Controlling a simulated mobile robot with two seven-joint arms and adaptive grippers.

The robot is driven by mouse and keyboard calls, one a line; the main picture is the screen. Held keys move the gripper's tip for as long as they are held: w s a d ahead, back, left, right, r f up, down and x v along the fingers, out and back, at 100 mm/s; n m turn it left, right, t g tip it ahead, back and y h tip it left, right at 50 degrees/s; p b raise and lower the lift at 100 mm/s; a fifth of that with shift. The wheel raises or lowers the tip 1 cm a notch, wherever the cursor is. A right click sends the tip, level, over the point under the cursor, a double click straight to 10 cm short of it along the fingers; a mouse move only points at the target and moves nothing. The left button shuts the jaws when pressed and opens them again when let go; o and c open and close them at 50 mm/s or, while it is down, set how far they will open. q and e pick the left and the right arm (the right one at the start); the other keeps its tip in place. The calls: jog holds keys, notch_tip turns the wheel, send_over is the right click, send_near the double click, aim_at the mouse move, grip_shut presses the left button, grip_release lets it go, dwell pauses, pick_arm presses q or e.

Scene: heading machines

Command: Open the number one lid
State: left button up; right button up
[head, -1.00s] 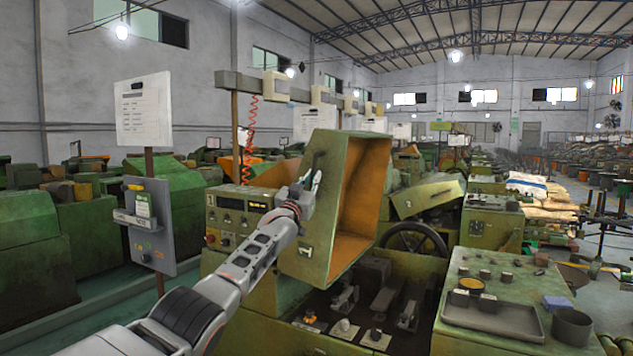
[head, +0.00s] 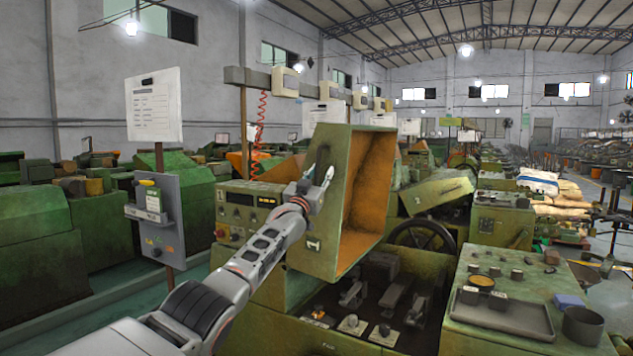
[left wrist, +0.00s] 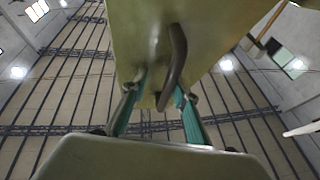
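The number one lid (head: 318,215) is a green box-shaped cover with an orange inside, marked "1" near its lower corner. It stands tipped up on the machine, its orange inside facing right. A dark bar handle (head: 321,162) is on its left face and also shows in the left wrist view (left wrist: 178,55). My left gripper (head: 325,178) is at this handle. In the left wrist view its teal fingers (left wrist: 160,92) are spread apart, with the handle's lower end between them; firm contact cannot be made out. My right gripper is not in view.
The machine's control panel (head: 243,207) is left of the lid. Tooling blocks (head: 370,300) fill the bay below it. A grey post-mounted box (head: 157,222) stands left of my arm. A green cabinet with a tray (head: 505,315) is at right.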

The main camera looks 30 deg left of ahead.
pick_arm(q)
jog(key=shift+s+d+f, duration=0.2)
jog(key=shift+s+f, duration=0.25)
jog(key=v, duration=1)
jog(key=shift+s, duration=0.5)
jog(key=shift+a, duration=0.1)
jog(key=s+d+f+m+g+h, duration=0.15)
jog(key=s+d+f, duration=0.3)
jog(key=f, duration=0.85)
jog(key=s+d+f+g, duration=0.25)
jog(key=s+f, duration=0.25)
jog(key=f, duration=0.8)
jog(key=s+d+f+m+g+h, duration=0.15)
jog(key=s+d+f, duration=0.3)
jog(key=f, duration=0.95)
jog(key=s+d+f+g, duration=0.2)
jog(key=s+f, duration=0.5)
jog(key=s, duration=0.4)
jog(key=s+d+f+g, duration=0.2)
jog(key=s+d+f, duration=0.3)
jog(key=s, duration=0.7)
jog(key=s+d+f+g+h, duration=0.1)
jog(key=s+d+f+g, duration=0.1)
jog(key=s+f, duration=0.8)
jog(key=shift+s+d, duration=0.75)
jog(key=shift+s, duration=0.2)
jog(key=shift+o, duration=0.3)
jog(key=shift+f+g, duration=0.1)
jog(key=shift+g, duration=0.15)
